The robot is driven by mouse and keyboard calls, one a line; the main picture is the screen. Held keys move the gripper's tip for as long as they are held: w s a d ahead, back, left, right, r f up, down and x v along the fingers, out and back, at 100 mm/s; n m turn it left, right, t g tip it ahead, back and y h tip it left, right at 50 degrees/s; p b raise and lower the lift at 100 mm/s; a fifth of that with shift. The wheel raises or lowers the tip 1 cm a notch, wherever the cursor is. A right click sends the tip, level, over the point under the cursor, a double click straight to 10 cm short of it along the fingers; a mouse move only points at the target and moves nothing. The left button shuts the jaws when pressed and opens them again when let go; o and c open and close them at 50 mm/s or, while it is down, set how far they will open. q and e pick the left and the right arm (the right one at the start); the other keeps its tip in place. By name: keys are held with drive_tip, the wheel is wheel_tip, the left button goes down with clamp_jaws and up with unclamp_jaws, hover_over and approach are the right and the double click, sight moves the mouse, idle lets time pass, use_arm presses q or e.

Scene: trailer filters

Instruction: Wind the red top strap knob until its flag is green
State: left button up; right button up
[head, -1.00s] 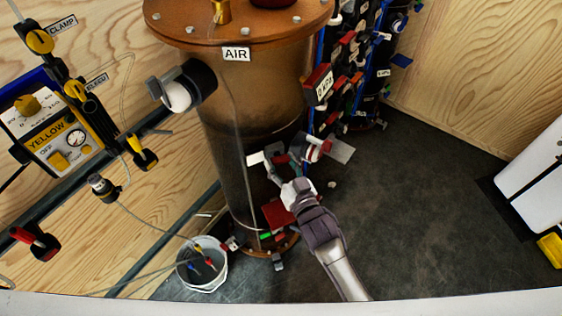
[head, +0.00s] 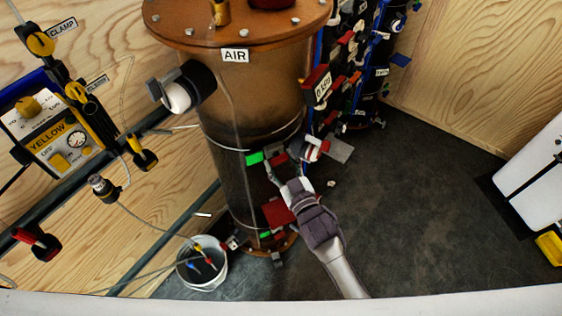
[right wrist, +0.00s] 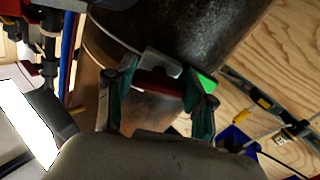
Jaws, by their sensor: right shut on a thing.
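The rust-brown tank (head: 255,90) carries the AIR label (head: 236,56). The top strap (head: 228,150) runs around its middle, with the red top strap knob (head: 279,159) at its front. A green flag (head: 254,158) shows beside the knob. My right gripper (head: 274,173) reaches up to the knob from below. In the right wrist view the gripper (right wrist: 160,82) is shut on the red knob (right wrist: 155,84), one finger at each end, and the green flag (right wrist: 205,84) shows just right of it. The fingers partly hide the knob. My left gripper is not in view.
A lower strap with a green flag (head: 265,235) is near the tank's base, below a red plate (head: 278,213). A white bucket (head: 202,265) stands at lower left. Blue racks (head: 375,70) of parts stand behind right. The dark floor (head: 430,220) at right is clear.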

drive_tip(key=o, duration=1.2)
drive_tip(key=shift+c, duration=0.2)
drive_tip(key=v, duration=1.2)
